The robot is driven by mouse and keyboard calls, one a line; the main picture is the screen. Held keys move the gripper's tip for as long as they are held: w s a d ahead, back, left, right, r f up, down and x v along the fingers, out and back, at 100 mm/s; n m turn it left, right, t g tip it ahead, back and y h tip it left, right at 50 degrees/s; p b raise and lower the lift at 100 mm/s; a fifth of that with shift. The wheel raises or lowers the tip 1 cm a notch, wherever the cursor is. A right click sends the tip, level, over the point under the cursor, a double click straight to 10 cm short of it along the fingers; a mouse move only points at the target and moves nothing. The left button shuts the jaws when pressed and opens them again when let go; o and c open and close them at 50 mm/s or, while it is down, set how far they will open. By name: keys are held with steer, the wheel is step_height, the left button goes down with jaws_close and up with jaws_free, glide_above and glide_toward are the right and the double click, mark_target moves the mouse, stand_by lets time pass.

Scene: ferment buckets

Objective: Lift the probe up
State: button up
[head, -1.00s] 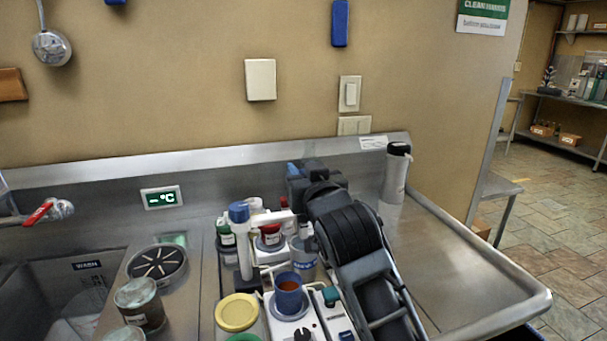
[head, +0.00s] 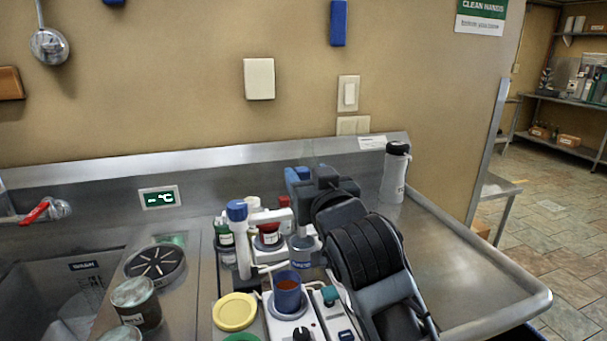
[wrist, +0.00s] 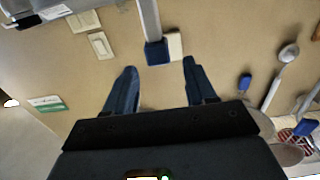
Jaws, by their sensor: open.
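A pale upright rod (head: 242,255) with a blue top (head: 237,210) stands on the steel counter. A white arm (head: 270,217) reaches right from it. A grey bar (wrist: 149,18) with a blue end shows ahead of my jaws in the wrist view; it looks like this rod. I cannot tell which part is the probe. A blue cup (head: 287,290) with reddish-brown contents sits on a white device in front. My gripper (head: 297,182) is behind and right of the rod, above the jars. Its blue fingers are apart and empty in the wrist view (wrist: 159,65).
Red- and green-lidded jars (head: 268,238) crowd below my gripper. A yellow lid (head: 235,311) lies at front left. A sink (head: 60,300) is further left. A white bottle (head: 396,172) stands at the back right. The counter right of my arm is clear.

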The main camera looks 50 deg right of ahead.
steer(key=v, duration=0.3)
steer(key=shift+s+a, duration=0.1)
steer(key=shift+s, duration=0.1)
steer(key=shift+c, duration=0.4)
stand_by(0.7)
